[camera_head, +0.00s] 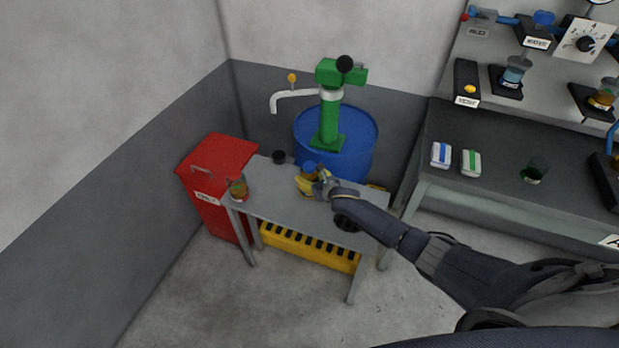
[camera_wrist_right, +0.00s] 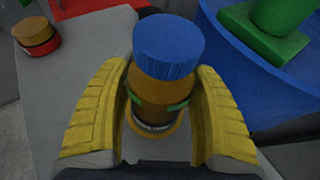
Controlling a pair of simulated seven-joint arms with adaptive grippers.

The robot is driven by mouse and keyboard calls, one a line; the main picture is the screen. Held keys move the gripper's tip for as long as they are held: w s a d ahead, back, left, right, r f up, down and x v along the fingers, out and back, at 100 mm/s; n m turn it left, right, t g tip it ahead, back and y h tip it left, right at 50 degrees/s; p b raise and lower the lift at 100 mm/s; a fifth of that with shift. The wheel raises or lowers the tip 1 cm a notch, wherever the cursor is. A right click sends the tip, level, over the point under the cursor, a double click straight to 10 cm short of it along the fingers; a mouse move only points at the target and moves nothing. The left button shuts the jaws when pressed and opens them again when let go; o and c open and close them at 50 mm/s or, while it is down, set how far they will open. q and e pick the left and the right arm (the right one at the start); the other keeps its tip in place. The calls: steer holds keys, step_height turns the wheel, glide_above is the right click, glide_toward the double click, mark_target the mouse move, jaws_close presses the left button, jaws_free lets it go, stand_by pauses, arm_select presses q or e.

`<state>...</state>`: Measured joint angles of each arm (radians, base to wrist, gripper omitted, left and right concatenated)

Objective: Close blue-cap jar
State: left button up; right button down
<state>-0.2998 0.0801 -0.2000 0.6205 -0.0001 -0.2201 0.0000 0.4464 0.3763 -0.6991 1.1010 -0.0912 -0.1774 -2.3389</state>
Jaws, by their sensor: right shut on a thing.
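The blue-cap jar (camera_wrist_right: 160,88) holds amber-brown contents and stands upright on the small grey table. Its ribbed blue cap (camera_wrist_right: 168,46) sits on top of the jar in the right wrist view. The cap also shows in the head view (camera_head: 309,167). My right gripper (camera_head: 309,183) has yellow fingers and is shut around the jar body, below the cap. The same fingers flank the jar in the right wrist view (camera_wrist_right: 160,100). Whether the cap is fully tight cannot be told. My left gripper is not in view.
Another amber jar (camera_head: 238,188) stands at the table's left end. A blue drum (camera_head: 362,135) with a green pump (camera_head: 329,120) stands behind, a red bin (camera_head: 215,160) left.

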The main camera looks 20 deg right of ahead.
steer(key=shift+c, duration=1.5)
jaws_free()
steer(key=shift+f, duration=0.1)
steer(key=shift+s, duration=0.1)
steer(key=v, duration=1.2)
